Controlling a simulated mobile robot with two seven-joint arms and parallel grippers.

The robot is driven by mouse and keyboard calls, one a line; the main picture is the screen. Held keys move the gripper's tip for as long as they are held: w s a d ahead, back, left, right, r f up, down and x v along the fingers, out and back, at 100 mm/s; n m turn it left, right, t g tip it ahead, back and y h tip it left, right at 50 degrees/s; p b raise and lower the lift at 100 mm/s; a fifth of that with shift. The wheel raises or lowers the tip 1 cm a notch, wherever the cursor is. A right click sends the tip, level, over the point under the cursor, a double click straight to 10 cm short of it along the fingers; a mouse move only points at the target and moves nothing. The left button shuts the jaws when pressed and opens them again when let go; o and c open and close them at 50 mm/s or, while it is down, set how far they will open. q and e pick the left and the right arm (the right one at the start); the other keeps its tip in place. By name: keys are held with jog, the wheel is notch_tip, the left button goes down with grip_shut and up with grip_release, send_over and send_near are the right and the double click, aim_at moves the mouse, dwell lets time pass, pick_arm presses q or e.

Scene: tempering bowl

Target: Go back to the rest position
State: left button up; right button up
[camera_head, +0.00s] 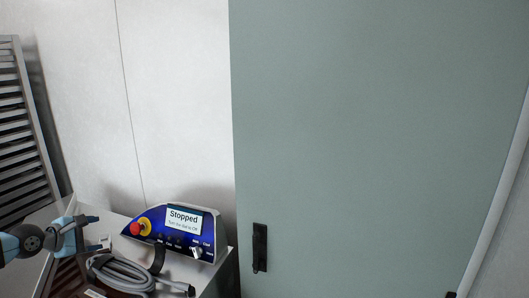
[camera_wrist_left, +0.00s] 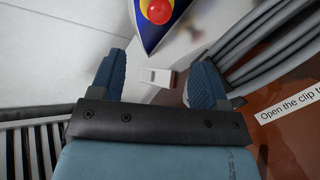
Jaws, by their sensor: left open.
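My left gripper (camera_head: 95,233) is at the lower left of the head view, left of a blue control box (camera_head: 172,236). Its jaws are open, and the two blue fingers stand apart in the left wrist view (camera_wrist_left: 157,80). A small white piece (camera_wrist_left: 153,76) shows between and beyond the fingers, and I see nothing held. The box has a red button (camera_head: 135,228) on a yellow base and a screen (camera_head: 184,219) reading "Stopped". The red button also shows at the top of the left wrist view (camera_wrist_left: 159,10). My right gripper is not in view.
A coiled grey hose (camera_head: 122,273) lies in front of the box, close to the left gripper. A grey-green door (camera_head: 380,130) with a black handle (camera_head: 260,248) fills the right. A slatted grey panel (camera_head: 18,120) stands at the left. A label (camera_wrist_left: 289,103) begins "Open the clip".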

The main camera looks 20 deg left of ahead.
aim_at(134, 228)
pick_arm(q)
jog(key=shift+s+r, duration=0.15)
jog(key=shift+s, duration=0.1)
jog(key=shift+w+f, duration=0.25)
jog(key=shift+w, duration=0.25)
jog(key=shift+b+x, duration=0.7)
jog(key=shift+x, duration=0.15)
jog(key=p+x, duration=0.1)
jog(key=x, duration=1)
jog(key=shift+w+d, duration=0.2)
jog(key=shift+d, duration=0.05)
jog(key=shift+w+f+b, duration=0.55)
jog(key=shift+w+b, duration=0.05)
jog(key=shift+b, duration=0.4)
jog(key=shift+w+f+b, duration=0.1)
jog(key=shift+w+b, duration=0.1)
jog(key=shift+b, duration=0.15)
jog(key=b+v, duration=0.1)
jog(key=v, duration=0.8)
jog(key=shift+s+a+r, duration=0.2)
jog(key=shift+s+r, duration=0.45)
jog(key=shift+s, duration=0.1)
